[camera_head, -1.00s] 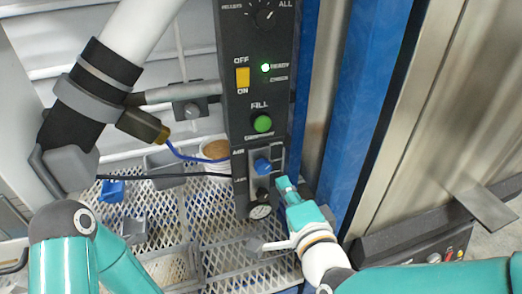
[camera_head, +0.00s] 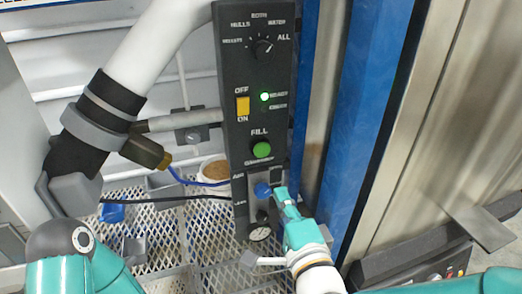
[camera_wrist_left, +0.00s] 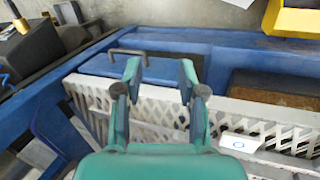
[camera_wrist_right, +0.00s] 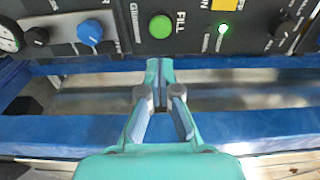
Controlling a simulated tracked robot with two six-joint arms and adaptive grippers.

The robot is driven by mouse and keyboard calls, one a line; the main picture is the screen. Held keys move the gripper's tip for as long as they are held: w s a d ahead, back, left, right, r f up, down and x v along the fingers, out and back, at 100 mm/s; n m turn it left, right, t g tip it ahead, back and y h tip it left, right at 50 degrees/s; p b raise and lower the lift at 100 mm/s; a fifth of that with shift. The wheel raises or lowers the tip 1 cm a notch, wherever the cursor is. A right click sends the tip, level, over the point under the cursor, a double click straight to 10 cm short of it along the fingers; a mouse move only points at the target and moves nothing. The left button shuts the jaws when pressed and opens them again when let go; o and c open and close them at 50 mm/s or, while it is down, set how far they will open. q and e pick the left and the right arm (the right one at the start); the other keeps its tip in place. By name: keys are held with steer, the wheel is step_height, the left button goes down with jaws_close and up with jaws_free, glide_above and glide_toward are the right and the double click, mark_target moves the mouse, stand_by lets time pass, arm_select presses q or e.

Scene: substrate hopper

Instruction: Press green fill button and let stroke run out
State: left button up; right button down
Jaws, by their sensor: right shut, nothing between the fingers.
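The green fill button (camera_head: 261,149) sits under the word FILL on the dark control panel (camera_head: 225,100). It also shows in the right wrist view (camera_wrist_right: 161,26), just beyond my fingertips. My right gripper (camera_head: 281,193) is shut and empty, beside the panel's lower right edge near the blue knob (camera_head: 262,190). In the right wrist view its closed tips (camera_wrist_right: 159,64) lie below the button, apart from it as far as I can tell. The ready light (camera_head: 265,97) glows green. My left gripper (camera_wrist_left: 160,80) is open and empty above a blue frame with white mesh.
An orange off/on switch (camera_head: 242,106) and a selector dial (camera_head: 263,47) are higher on the panel. A gauge (camera_head: 259,233) is at its foot. A blue post (camera_head: 365,110) stands to the right. A white pipe (camera_head: 165,50) and a blue cable (camera_head: 195,183) are on the left.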

mark_target(262, 152)
steer(key=p+x, duration=0.8)
steer(key=x, duration=0.4)
steer(key=shift+w+a, duration=0.1)
arm_select(q)
step_height(262, 152, up, 9)
steer(key=shift+r, duration=0.15)
arm_select(e)
steer(key=shift+f, duration=0.1)
steer(key=shift+w, duration=0.1)
